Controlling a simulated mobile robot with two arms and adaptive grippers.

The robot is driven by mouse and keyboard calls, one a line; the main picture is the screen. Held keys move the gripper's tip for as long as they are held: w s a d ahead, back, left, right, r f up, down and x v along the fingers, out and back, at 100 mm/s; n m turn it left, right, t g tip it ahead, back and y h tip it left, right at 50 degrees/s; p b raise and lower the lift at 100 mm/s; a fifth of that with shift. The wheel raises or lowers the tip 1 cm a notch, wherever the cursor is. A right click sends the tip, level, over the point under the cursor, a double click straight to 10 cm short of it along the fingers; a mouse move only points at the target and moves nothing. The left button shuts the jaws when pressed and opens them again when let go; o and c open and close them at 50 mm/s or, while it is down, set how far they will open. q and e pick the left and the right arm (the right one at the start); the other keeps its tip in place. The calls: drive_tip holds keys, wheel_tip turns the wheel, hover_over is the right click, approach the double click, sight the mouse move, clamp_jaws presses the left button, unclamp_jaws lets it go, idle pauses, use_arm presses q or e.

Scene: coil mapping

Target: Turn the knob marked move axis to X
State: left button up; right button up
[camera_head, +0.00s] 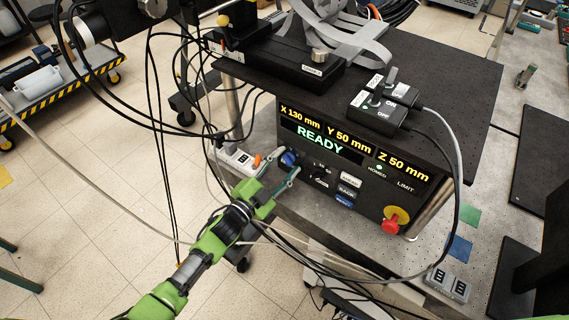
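The control box front carries a lit display (318,139) reading X 130 mm, Y 50 mm, Z 50 mm and READY. A blue knob (289,158) is at the left of the panel, below the display. A dark control (320,172) lies to its right. Their small labels and pointer positions are too small to read, so I cannot tell which is marked move axis. My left gripper (280,167) is open, its fingers apart and pointing at the blue knob. I cannot tell whether they touch it. My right gripper is out of view.
A red emergency button (391,226) on a yellow base sits at the panel's lower right. Small buttons (347,191) lie between. A white power strip (237,157) stands left of the box. Loose cables hang around my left arm. Black switch boxes (377,111) sit on top.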

use_arm(q)
drive_tip(key=v, duration=1.2)
drive_tip(key=s+a+f+n+g+y+b, duration=0.1)
drive_tip(key=a+f+n+y, duration=0.25)
drive_tip(key=f, duration=0.55)
drive_tip(key=s+a+f+n+g+y, duration=0.15)
drive_tip(key=a+f, duration=0.25)
drive_tip(key=f, duration=0.6)
drive_tip(key=s+a+f+n+g+y, duration=0.2)
drive_tip(key=s+a+f, duration=0.1)
drive_tip(key=s+f, duration=0.3)
drive_tip(key=s+a+f+n+g+y, duration=0.1)
drive_tip(key=s+a+f+n, duration=0.15)
drive_tip(key=s+f, duration=0.45)
drive_tip(key=s+a+f+n+g+y, duration=0.1)
drive_tip(key=s+f+g, duration=0.1)
drive_tip(key=s+f, duration=0.3)
drive_tip(key=s+a+f+n+g+b, duration=0.1)
drive_tip(key=s+f+g, duration=0.2)
drive_tip(key=s, duration=1)
drive_tip(key=s+a+f+n+g+y+b, duration=0.1)
drive_tip(key=s+f+n+g, duration=0.1)
drive_tip(key=s+f, duration=0.7)
drive_tip(key=shift+s+a+g+y, duration=0.3)
drive_tip(key=shift+s+a+g, duration=0.1)
drive_tip(key=shift+s+g, duration=0.15)
